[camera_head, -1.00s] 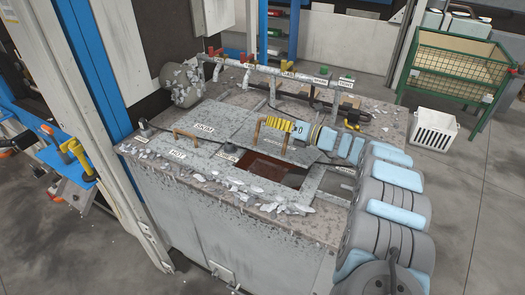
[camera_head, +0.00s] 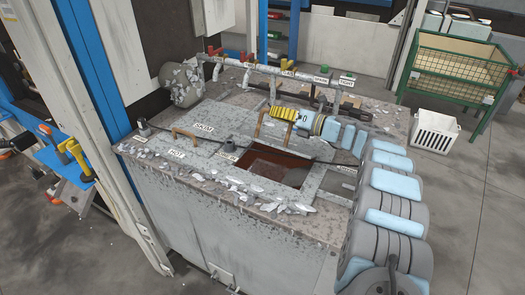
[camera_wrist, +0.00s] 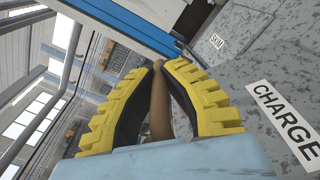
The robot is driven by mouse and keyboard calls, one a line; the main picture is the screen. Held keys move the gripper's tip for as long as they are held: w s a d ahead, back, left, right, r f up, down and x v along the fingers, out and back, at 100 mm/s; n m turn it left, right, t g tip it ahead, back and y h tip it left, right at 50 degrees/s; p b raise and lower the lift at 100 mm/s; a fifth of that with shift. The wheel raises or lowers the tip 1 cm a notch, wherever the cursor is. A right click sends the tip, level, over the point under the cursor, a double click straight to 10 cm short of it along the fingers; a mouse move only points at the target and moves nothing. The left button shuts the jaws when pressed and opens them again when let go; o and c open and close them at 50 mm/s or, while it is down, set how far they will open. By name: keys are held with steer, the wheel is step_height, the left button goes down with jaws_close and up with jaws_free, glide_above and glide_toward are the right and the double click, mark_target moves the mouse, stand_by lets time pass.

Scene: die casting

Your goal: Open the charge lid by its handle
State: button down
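The charge lid is a grey, worn plate on top of the furnace. Its surface with the CHARGE label (camera_wrist: 287,118) shows in the wrist view. The lid's brown handle (camera_wrist: 160,105) stands between my gripper's two yellow, ribbed fingers in the wrist view, and they are shut on it. In the head view my gripper (camera_head: 283,114) reaches the handle (camera_head: 260,124) from the right. In front of it a dark red opening (camera_head: 262,168) is uncovered in the furnace top. The lid's exact tilt is hard to tell.
The skim lid (camera_head: 201,127) with its own handle (camera_head: 184,133) lies to the left. Metal scraps (camera_head: 240,196) lie along the furnace's front edge. A pipe rail with red and yellow valves (camera_head: 287,72) runs behind. A white crate (camera_head: 435,133) stands on the floor right.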

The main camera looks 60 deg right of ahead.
steer(key=shift+d+r+m+b, duration=0.45)
steer(key=shift+d+b, duration=0.2)
steer(key=shift+b, duration=0.4)
steer(key=shift+r, duration=0.15)
steer(key=shift+w, duration=0.1)
